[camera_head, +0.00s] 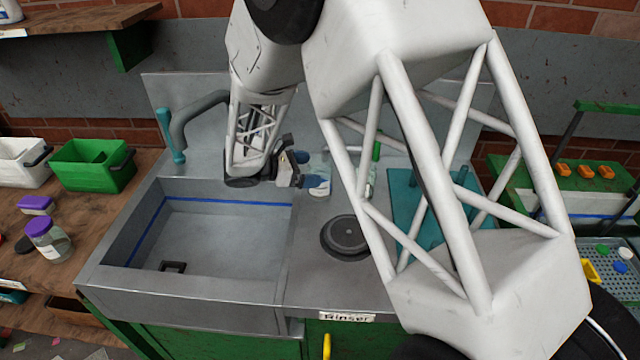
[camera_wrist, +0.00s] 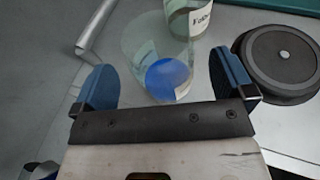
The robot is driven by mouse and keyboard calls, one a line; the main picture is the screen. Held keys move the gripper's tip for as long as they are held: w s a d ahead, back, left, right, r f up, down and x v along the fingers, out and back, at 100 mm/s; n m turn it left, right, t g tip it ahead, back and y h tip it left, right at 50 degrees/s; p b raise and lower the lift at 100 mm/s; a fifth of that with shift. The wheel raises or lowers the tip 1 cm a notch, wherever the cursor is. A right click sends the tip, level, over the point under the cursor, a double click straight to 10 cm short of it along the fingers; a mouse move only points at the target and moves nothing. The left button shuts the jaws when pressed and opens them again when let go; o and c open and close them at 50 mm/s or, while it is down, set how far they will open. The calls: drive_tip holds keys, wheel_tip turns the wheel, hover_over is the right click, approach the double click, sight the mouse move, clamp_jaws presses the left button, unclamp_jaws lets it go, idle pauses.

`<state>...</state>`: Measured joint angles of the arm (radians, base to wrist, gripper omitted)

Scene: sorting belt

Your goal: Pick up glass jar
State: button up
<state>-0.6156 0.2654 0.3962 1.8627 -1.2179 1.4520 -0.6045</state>
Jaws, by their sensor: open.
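A clear glass jar (camera_wrist: 140,45) with a blue disc-like patch at its bottom stands in the wrist view. It also shows beside my gripper in the head view (camera_head: 318,182), on the metal counter right of the sink. My gripper (camera_wrist: 165,84) is open, with one blue-padded finger on each side of the jar's near part. In the head view my gripper (camera_head: 292,172) is just left of the jar. Whether the fingers touch the glass I cannot tell. A second glass container (camera_wrist: 188,18) with a white label stands behind or overlaps it.
The sink basin (camera_head: 215,240) lies left of the counter. A round dark disc (camera_head: 345,237) sits on the counter in front of the jar. A purple-lidded jar (camera_head: 48,241) and a green bin (camera_head: 92,165) stand on the left wooden table. My arm hides part of the counter.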

drive_tip(key=shift+x, duration=1.95)
drive_tip(key=shift+c, duration=0.3)
drive_tip(key=c, duration=1.4)
drive_tip(key=shift+r, duration=0.1)
wheel_tip(320, 180, up, 10)
drive_tip(key=shift+f, duration=0.1)
